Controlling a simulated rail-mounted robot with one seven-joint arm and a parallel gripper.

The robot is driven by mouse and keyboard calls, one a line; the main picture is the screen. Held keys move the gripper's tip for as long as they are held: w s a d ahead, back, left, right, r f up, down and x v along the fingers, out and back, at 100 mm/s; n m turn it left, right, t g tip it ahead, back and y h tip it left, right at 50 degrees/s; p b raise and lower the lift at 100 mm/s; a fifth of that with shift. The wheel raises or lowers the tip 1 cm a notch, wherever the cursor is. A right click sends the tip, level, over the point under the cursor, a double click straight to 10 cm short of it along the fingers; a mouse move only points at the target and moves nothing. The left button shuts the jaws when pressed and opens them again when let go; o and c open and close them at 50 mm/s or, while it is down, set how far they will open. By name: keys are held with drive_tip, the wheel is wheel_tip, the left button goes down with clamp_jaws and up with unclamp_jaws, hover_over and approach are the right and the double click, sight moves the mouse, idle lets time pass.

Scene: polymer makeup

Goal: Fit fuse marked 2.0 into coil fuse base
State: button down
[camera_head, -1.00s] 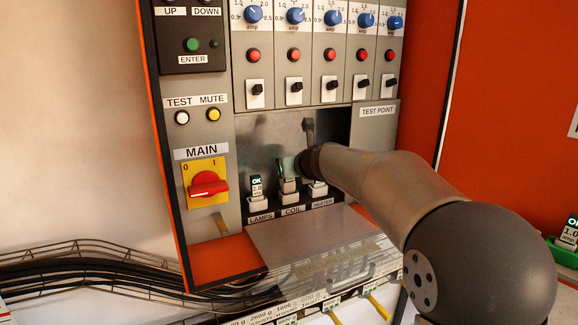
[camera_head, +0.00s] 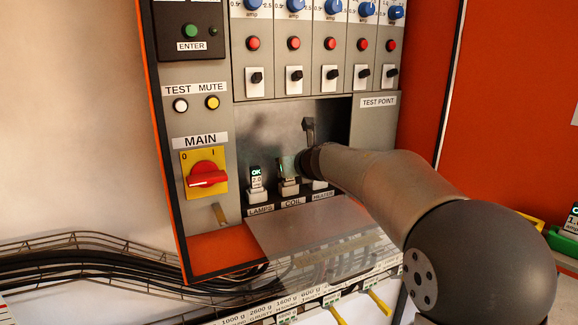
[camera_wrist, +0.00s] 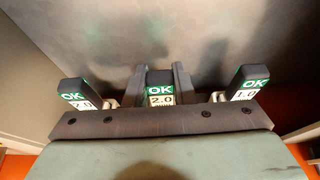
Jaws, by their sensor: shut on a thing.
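My gripper (camera_wrist: 159,84) is shut on a fuse marked 2.0 (camera_wrist: 160,94), with a green OK label, held upright between its two dark fingers. In the head view my gripper (camera_head: 288,164) is at the coil fuse base (camera_head: 289,190), the middle of three bases above the COIL label. The held fuse is lined up with this base; its lower end is hidden in the wrist view, and I cannot tell how deep it sits. The lamps fuse (camera_head: 256,179), also marked 2.0 (camera_wrist: 78,95), stands at left. A fuse marked 1.0 (camera_wrist: 246,84) stands at right.
The heater base (camera_head: 320,184) is partly behind my wrist. A clear flap (camera_head: 300,232) lies open below the bases. The recess's metal back wall is close behind the fuses. The red main switch (camera_head: 206,175) is at left. A green holder (camera_head: 562,242) stands far right.

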drive_tip(key=c, duration=1.1)
unclamp_jaws()
drive_tip(key=shift+f, duration=0.15)
drive_tip(key=v, duration=1.7)
drive_tip(key=shift+s+d, duration=0.15)
